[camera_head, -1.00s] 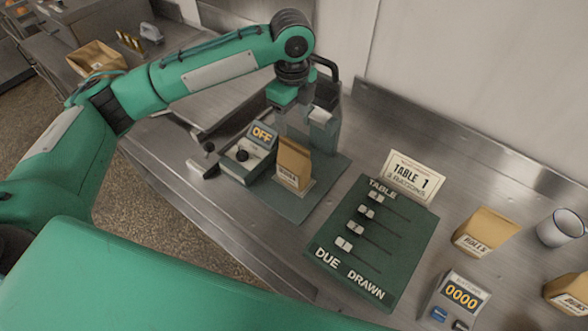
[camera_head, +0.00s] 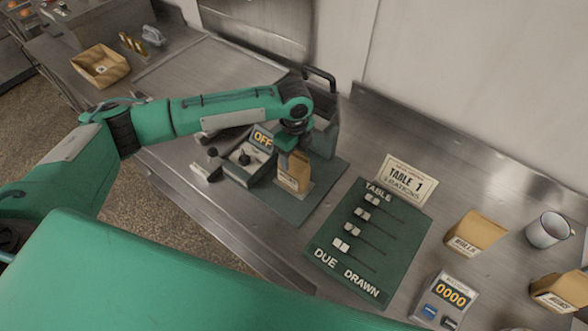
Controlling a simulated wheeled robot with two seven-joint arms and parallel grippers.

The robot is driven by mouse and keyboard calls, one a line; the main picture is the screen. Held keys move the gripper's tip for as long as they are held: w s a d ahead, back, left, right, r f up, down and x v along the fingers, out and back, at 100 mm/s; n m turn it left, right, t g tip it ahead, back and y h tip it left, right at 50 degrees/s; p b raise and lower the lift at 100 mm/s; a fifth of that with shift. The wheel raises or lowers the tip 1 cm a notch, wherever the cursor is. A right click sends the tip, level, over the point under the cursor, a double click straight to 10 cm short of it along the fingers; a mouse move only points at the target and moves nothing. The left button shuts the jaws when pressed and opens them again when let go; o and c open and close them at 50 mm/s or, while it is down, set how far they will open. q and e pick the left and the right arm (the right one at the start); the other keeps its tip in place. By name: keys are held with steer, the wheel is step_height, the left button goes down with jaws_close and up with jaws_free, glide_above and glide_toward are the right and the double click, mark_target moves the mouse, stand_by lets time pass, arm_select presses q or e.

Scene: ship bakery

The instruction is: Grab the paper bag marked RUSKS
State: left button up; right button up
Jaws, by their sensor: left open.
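A brown paper bag (camera_head: 294,173) stands upright on the green mat in the middle; its label is partly hidden and too small to read surely. My left gripper (camera_head: 289,158) is open and pointing down at the top of this bag, covering part of it. I cannot tell whether its fingers touch the bag. My right gripper is not in view.
A DUE DRAWN board (camera_head: 357,262), TABLE 1 card (camera_head: 404,178), counter device (camera_head: 446,301) and mug (camera_head: 547,230) are to the right.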

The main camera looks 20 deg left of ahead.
arm_select(q)
steer(key=shift+f, duration=0.95)
steer(key=shift+c, duration=0.4)
jaws_close()
steer(key=shift+r, duration=0.1)
